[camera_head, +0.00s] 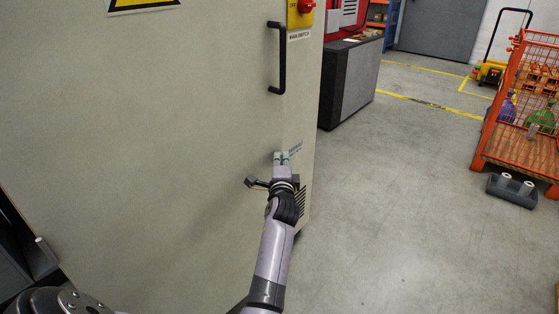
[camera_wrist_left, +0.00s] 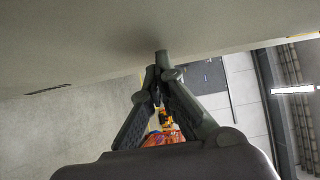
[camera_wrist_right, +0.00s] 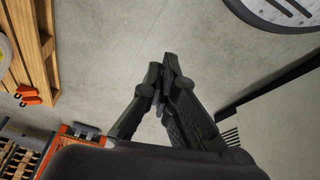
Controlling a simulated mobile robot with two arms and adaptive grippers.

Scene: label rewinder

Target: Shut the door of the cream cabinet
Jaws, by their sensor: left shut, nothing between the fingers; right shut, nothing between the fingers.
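The cream cabinet's door (camera_head: 150,130) fills the left and middle of the head view, with a black bar handle (camera_head: 279,58) near its right edge. I cannot tell how far the door stands from the frame. My left gripper (camera_head: 281,158) is shut and empty, at the door's right edge well below the handle. In the left wrist view its fingertips (camera_wrist_left: 160,68) are close to a cream surface (camera_wrist_left: 100,35); contact is unclear. My right gripper (camera_wrist_right: 163,68) is shut and empty over the floor, seen only in the right wrist view.
A red switch (camera_head: 306,6) sits on the cabinet's front, right of the handle. A dark grey box-shaped unit (camera_head: 350,85) stands behind. The floor between is clear.

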